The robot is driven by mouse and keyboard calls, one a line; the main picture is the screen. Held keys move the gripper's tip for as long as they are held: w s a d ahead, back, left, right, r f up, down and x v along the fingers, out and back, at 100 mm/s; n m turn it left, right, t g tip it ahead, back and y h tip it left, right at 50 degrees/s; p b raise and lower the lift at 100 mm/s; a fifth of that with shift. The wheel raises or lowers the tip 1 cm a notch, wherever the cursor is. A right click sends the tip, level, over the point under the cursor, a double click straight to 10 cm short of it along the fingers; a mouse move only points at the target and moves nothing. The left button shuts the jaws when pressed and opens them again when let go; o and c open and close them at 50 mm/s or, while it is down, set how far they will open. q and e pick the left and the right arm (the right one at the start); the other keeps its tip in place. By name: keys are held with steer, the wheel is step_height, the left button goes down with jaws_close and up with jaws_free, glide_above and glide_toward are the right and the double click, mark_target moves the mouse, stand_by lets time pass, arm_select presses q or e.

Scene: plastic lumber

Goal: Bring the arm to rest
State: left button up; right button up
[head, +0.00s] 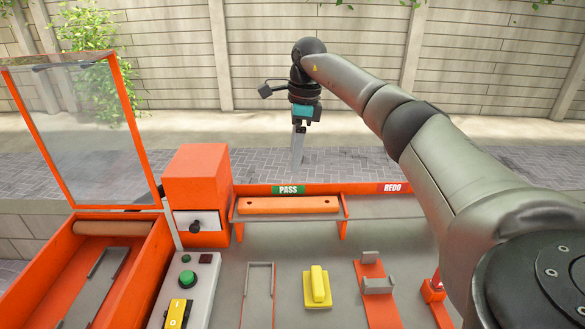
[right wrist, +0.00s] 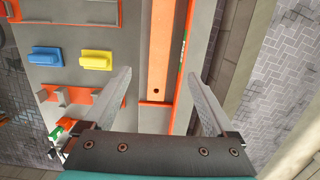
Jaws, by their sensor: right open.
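My right gripper (head: 298,150) is raised in the air beyond the bench's back edge, behind the PASS label, with its fingers pointing down. In the right wrist view its two fingers (right wrist: 160,82) stand wide apart with nothing between them. An orange plank (head: 288,204) lies on the rack in front of the green PASS label (head: 288,189); it also shows in the right wrist view (right wrist: 160,50), apart from the fingers. My right arm reaches across the right side of the head view. My left gripper is not in view.
A yellow block (head: 318,288) sits on the bench; a blue block (right wrist: 47,56) shows beside it in the right wrist view. An orange machine with a raised clear lid (head: 75,130) and a button panel (head: 187,278) stand left.

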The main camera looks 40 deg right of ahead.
steer(key=shift+d+r, duration=0.1)
steer(key=shift+r, duration=0.6)
